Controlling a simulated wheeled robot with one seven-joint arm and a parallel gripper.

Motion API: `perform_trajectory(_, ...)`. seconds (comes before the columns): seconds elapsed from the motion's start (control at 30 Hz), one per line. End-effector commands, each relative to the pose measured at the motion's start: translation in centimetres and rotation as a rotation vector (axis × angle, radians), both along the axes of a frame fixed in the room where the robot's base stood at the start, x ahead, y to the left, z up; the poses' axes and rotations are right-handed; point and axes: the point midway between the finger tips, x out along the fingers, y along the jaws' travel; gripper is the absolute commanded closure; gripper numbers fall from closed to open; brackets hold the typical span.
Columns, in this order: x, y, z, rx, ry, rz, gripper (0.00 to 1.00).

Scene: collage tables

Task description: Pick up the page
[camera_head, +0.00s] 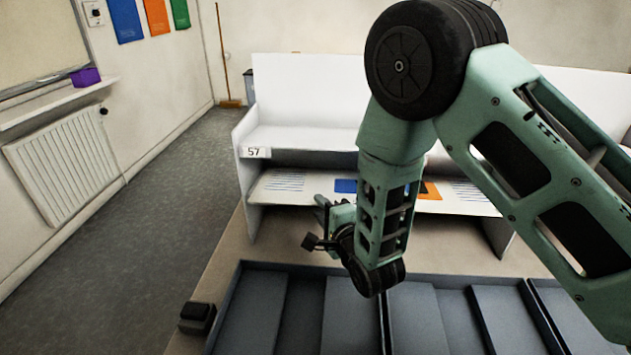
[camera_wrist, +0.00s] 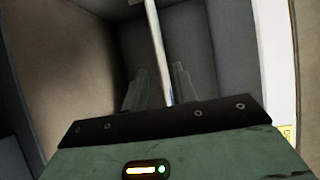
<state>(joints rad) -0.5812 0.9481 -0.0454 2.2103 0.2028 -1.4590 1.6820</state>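Pale printed sheets with rows of fine lines lie on the lower shelf of the white unit in the head view, one at the left (camera_head: 283,183) and one at the right (camera_head: 468,190). I cannot tell which is the page. My gripper (camera_head: 318,222) is in front of this shelf, partly hidden by my arm. In the wrist view its two fingers (camera_wrist: 158,88) stand apart. A thin white strip (camera_wrist: 156,45) runs between them, close to the right finger, with a gap to the left one. I cannot tell whether the strip is a page edge.
A blue square (camera_head: 345,186) and an orange piece (camera_head: 430,190) lie on the lower shelf. Dark grey trays with dividers (camera_head: 325,310) fill the front. A small black box (camera_head: 197,317) stands left of them. Open floor (camera_head: 170,200) lies at the left.

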Motion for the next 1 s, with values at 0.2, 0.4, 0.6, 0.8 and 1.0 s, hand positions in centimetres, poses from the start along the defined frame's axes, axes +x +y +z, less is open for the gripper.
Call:
perform_trajectory(0.2,2.1,0.8,-0.1,0.000,0.000,0.000,0.72)
perform_trajectory(0.4,2.2,0.8,-0.3,0.000,0.000,0.000,0.72)
perform_trajectory(0.6,2.2,0.8,-0.3,0.000,0.000,0.000,1.00)
perform_trajectory(0.8,2.2,0.8,-0.2,0.000,0.000,0.000,1.00)
perform_trajectory(1.0,2.1,0.8,-0.2,0.001,0.000,0.000,1.00)
